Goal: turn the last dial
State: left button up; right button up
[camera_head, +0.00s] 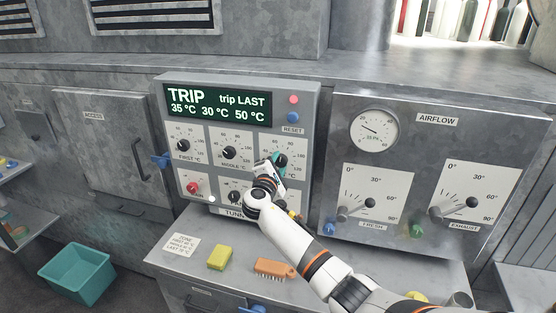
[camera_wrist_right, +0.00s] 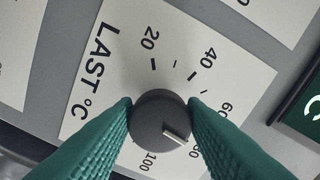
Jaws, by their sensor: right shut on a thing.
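The last dial (camera_wrist_right: 160,118) is a dark round knob on a white plate marked LAST °C. In the right wrist view its pale pointer mark faces lower right, toward the partly hidden numbers beyond 60. My right gripper (camera_wrist_right: 160,106) has its green fingers on both sides of this knob, shut on it. In the head view my right gripper (camera_head: 276,162) covers most of the last dial. The first dial (camera_head: 183,145) and the middle dial (camera_head: 229,152) sit to its left. The display (camera_head: 218,106) reads TRIP, trip LAST, 35 °C, 30 °C, 50 °C. My left gripper is not in view.
An AIRFLOW panel (camera_head: 437,119) with a gauge (camera_head: 374,130) stands right of the dials. A note card (camera_head: 181,246), yellow sponge (camera_head: 219,257) and orange brush (camera_head: 274,268) lie on the ledge below. A teal bin (camera_head: 77,275) is at lower left.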

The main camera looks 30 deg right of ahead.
jog(key=shift+n+p, duration=0.3)
jog(key=shift+n, duration=0.3)
jog(key=shift+f, duration=0.15)
jog(key=o, duration=1)
jog(key=shift+c, duration=0.2)
jog(key=b+v, duration=0.3)
jog(key=v, duration=0.9)
jog(key=shift+b, duration=0.4)
jog(key=shift+s, duration=0.1)
